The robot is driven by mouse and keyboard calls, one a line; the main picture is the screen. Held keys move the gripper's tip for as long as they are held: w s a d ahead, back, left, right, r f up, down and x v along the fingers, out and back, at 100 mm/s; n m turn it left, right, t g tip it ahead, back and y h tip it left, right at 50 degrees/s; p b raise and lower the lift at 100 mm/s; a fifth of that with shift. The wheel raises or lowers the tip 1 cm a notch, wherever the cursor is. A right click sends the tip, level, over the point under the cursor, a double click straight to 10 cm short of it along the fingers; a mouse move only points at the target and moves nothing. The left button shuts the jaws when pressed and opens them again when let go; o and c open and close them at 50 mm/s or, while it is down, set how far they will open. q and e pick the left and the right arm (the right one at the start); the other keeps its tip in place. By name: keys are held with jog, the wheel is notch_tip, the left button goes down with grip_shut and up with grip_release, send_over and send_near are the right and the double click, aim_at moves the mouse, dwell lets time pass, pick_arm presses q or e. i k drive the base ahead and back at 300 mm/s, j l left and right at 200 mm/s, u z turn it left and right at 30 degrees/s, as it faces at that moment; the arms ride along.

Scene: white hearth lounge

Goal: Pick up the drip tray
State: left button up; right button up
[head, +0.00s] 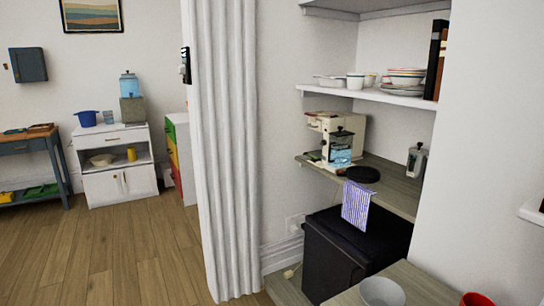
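A cream coffee machine (322,123) stands on the wooden counter (398,191) in the alcove at the right. A jar with a dark lid and blue contents (341,149) stands in front of it and hides part of its base. A flat black round piece (361,174) lies near the counter's front edge, just right of the jar. It may be the drip tray, but I cannot tell for sure. Neither of my grippers is in view.
A striped cloth (356,205) hangs over the counter's front edge above a black bin-like box (338,250). A grey canister (416,160) stands at the counter's right. A white pleated curtain (222,150) borders the alcove. Open wooden floor (130,260) lies at the left.

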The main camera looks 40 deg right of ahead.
aim_at(314, 155)
jog(key=i+j, duration=0.15)
jog(key=i, duration=0.25)
jog(key=i+j, duration=0.1)
jog(key=i, duration=0.3)
jog(key=i+j+z, duration=0.1)
jog(key=i, duration=0.3)
jog(key=i+z, duration=0.45)
jog(key=i+j+z, duration=0.2)
jog(key=i+z, duration=0.3)
jog(key=i, duration=0.15)
jog(key=i+z, duration=0.2)
jog(key=z, duration=0.25)
jog(key=i+z, duration=0.25)
jog(key=z, duration=0.2)
jog(key=i+j+z, duration=0.1)
jog(key=z, duration=0.4)
jog(key=i+j+z, duration=0.15)
jog(key=i+z, duration=0.25)
jog(key=i+j+z, duration=0.3)
jog(key=z, duration=0.15)
